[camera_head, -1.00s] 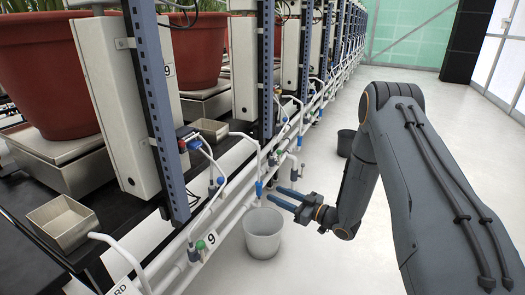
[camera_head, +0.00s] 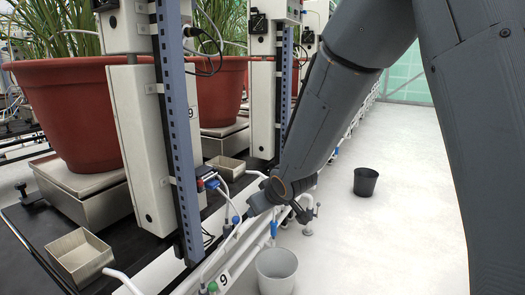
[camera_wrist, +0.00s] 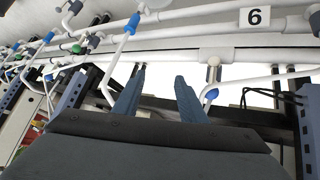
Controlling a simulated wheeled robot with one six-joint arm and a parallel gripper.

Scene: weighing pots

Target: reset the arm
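In the wrist view my gripper (camera_wrist: 160,80) has its two blue fingers apart with nothing between them. White pipes with blue and green valves lie beyond the fingertips; I cannot tell how far off they are. In the head view my arm (camera_head: 345,85) comes down from the upper right and bends at the wrist beside the white pipes (camera_head: 232,245). The fingers are not clear there, and I cannot tell whether the wrist touches the pipes.
A light grey bucket (camera_head: 276,272) stands on the floor below my wrist, and a dark bucket (camera_head: 365,182) stands farther right. A red pot (camera_head: 70,115) stands on a scale at left, beside a blue slotted post (camera_head: 177,130). The white floor (camera_head: 400,230) at right is largely clear.

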